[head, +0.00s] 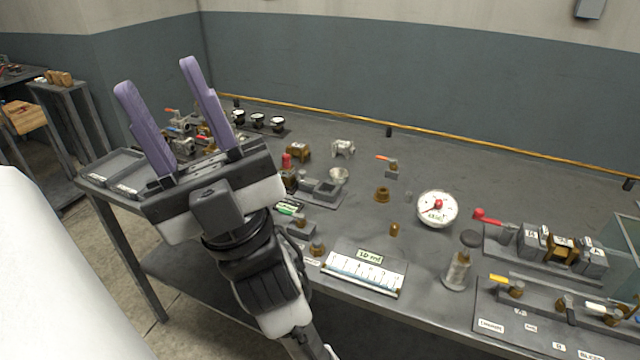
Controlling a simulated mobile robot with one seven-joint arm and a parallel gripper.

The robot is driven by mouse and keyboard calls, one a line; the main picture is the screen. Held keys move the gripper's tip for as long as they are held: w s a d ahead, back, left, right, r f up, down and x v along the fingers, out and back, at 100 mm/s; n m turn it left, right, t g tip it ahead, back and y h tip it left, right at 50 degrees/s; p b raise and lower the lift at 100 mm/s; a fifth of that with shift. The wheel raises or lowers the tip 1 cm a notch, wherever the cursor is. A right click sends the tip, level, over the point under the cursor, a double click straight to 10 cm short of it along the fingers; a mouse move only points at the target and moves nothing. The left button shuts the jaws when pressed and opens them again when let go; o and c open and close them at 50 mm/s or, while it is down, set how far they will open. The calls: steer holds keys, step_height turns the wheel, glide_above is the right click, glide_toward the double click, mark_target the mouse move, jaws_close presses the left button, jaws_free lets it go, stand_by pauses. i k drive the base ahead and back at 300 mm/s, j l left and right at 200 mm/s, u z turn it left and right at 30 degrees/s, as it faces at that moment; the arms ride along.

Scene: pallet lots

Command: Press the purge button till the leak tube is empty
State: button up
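My gripper (157,74) is raised at the left over the near-left part of the bench, its two purple fingers spread wide with nothing between them. I cannot tell for sure which part is the purge button; a red-topped piece (287,161) stands just right of my gripper, partly hidden by it. A small clear upright cylinder (457,271) with a dark round cap above it stands at the front right and may be the leak tube. Its fill level is too small to tell. A white graduated scale strip (362,273) with a green label lies at the front edge.
A dial gauge (437,208) with a red centre stands mid-bench. A red-handled valve assembly (543,246) and a labelled valve panel (540,325) fill the right. Grey trays (122,172) lie at the left end. The back middle of the bench is mostly clear.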

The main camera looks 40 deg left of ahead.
mark_target(317, 243)
steer(key=u, duration=1.05)
